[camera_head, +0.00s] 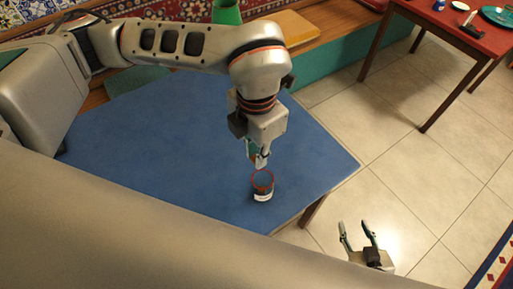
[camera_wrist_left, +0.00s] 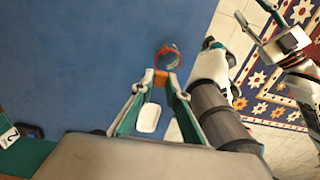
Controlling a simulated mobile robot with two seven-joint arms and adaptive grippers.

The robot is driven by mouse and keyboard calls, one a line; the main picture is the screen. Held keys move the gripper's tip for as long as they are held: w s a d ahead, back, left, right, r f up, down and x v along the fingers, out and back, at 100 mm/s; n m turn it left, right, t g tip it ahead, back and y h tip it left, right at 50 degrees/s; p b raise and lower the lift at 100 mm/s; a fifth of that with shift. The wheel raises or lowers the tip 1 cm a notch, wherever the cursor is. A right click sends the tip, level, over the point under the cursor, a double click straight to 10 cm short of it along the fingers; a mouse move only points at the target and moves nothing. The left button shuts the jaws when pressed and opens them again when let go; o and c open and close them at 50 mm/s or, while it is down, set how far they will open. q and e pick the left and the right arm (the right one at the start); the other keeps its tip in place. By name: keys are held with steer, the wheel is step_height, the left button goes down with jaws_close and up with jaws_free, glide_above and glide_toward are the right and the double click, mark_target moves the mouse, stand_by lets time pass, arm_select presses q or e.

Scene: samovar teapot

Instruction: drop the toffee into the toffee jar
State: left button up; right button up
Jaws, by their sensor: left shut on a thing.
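The toffee jar (camera_head: 263,191), a small dark jar with a red rim and a white label, stands upright near the front right of the blue table (camera_head: 190,150). Its open mouth also shows in the left wrist view (camera_wrist_left: 167,50). My left gripper (camera_head: 259,162) points down just above and slightly behind the jar. In the left wrist view it is shut on a small orange toffee (camera_wrist_left: 160,78), held between the fingertips, with the jar's rim just beyond. In the head view the toffee is hard to make out. My right gripper (camera_head: 358,228) is open and empty over the floor.
A green object (camera_head: 227,12) and a yellow cushion (camera_head: 280,28) are on the bench behind. A red table (camera_head: 455,38) with several items stands at the far right. Most of the blue tabletop is clear; its right edge is close to the jar.

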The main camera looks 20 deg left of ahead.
arm_select(q)
steer(key=o, duration=0.8)
steer(key=shift+r, duration=0.1)
step_height(320, 180, up, 12)
stand_by(0.4)
steer(key=shift+s, duration=0.1)
